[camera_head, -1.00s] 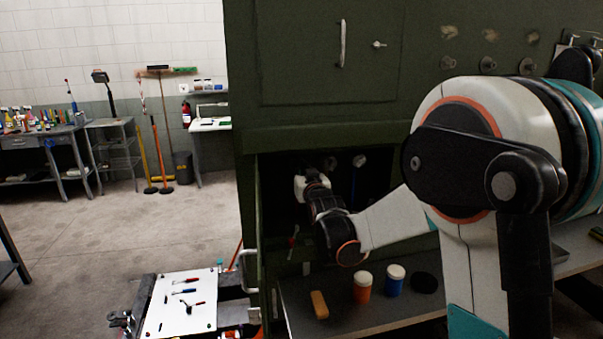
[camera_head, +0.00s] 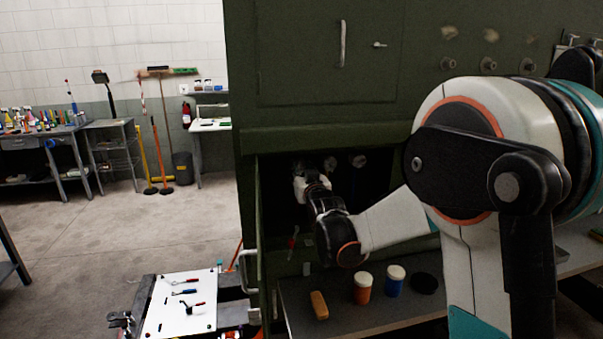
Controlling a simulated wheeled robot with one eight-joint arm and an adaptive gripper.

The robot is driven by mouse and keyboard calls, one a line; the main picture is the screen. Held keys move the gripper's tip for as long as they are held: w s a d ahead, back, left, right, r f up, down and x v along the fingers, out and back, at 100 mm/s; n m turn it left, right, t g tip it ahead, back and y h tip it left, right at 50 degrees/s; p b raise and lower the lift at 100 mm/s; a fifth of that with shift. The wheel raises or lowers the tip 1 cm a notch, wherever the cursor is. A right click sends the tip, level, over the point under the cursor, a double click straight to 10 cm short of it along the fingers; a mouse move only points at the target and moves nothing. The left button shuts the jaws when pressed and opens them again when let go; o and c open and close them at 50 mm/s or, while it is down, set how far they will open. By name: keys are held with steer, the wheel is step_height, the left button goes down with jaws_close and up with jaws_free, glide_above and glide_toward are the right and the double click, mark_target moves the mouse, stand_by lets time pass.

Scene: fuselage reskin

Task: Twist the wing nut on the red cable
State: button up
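My arm reaches into the dark opening in the lower part of the green cabinet (camera_head: 330,138). My gripper (camera_head: 306,176) is at the end of the arm, inside the opening near its upper left. Its fingers are too small and dark to make out, so I cannot tell if it is open or shut. A small thin red item (camera_head: 293,243), which may be part of a red cable, shows at the left inside the opening, below my gripper. I cannot make out the wing nut. Pale round fittings show on the opening's back wall (camera_head: 359,160).
A shelf (camera_head: 345,311) below the opening holds an orange block (camera_head: 319,305), an orange jar with a white lid (camera_head: 363,288), a blue jar (camera_head: 395,281) and a black disc (camera_head: 424,284). A white tray (camera_head: 165,322) with tools stands lower left. The floor at left is clear.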

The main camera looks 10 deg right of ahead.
steer(key=s, duration=1.2)
steer(key=s+f+g+b, duration=0.2)
steer(key=s+f, duration=0.4)
steer(key=s, duration=0.5)
steer(key=s+f+g+b, duration=0.3)
steer(key=s+f+g, duration=0.2)
steer(key=s, duration=0.7)
steer(key=s+f+g+b, duration=0.3)
steer(key=s+f, duration=0.4)
steer(key=s, duration=0.4)
steer(key=shift+s+g, duration=0.2)
steer(key=shift+g, duration=0.2)
steer(key=shift+f, duration=0.1)
